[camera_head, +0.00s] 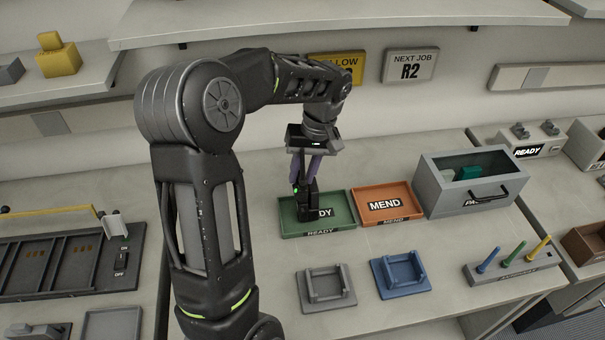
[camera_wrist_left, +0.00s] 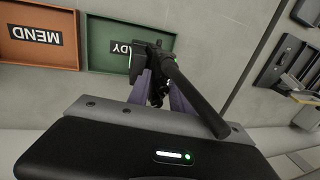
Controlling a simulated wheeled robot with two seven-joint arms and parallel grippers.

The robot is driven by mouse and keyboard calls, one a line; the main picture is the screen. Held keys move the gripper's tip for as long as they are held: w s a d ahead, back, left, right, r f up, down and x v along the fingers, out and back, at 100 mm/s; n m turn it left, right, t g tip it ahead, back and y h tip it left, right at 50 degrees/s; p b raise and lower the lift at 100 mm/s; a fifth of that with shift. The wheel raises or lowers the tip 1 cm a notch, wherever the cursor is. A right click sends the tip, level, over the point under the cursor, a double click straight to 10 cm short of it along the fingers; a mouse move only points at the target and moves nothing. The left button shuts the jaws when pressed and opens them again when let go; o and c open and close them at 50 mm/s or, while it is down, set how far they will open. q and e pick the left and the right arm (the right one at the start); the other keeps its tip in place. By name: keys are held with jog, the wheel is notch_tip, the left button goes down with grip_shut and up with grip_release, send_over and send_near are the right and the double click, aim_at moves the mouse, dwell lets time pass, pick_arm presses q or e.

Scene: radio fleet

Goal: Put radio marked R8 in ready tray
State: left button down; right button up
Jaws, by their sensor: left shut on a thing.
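A black radio (camera_head: 308,200) with a small green light is held in my left gripper (camera_head: 304,178), whose purple fingers are shut on it. The radio is upright over the left part of the green ready tray (camera_head: 340,223); whether it touches the tray floor I cannot tell. In the left wrist view the radio (camera_wrist_left: 148,62) and its thick antenna show between the fingers, in front of the green tray (camera_wrist_left: 100,58). No R8 mark is readable on the radio. My right gripper is in neither view.
The orange mend tray (camera_head: 387,219) sits directly right of the ready tray. A grey bin (camera_head: 450,208) with a handle stands further right. Grey (camera_head: 326,298) and blue (camera_head: 400,285) cradles and a pegged stand (camera_head: 515,268) are in front. A switch panel (camera_head: 70,262) is at left.

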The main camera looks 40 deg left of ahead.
pick_arm(q)
jog(key=shift+f, duration=0.55)
jog(key=c, duration=1.1)
grip_release()
jog(key=shift+c, duration=0.2)
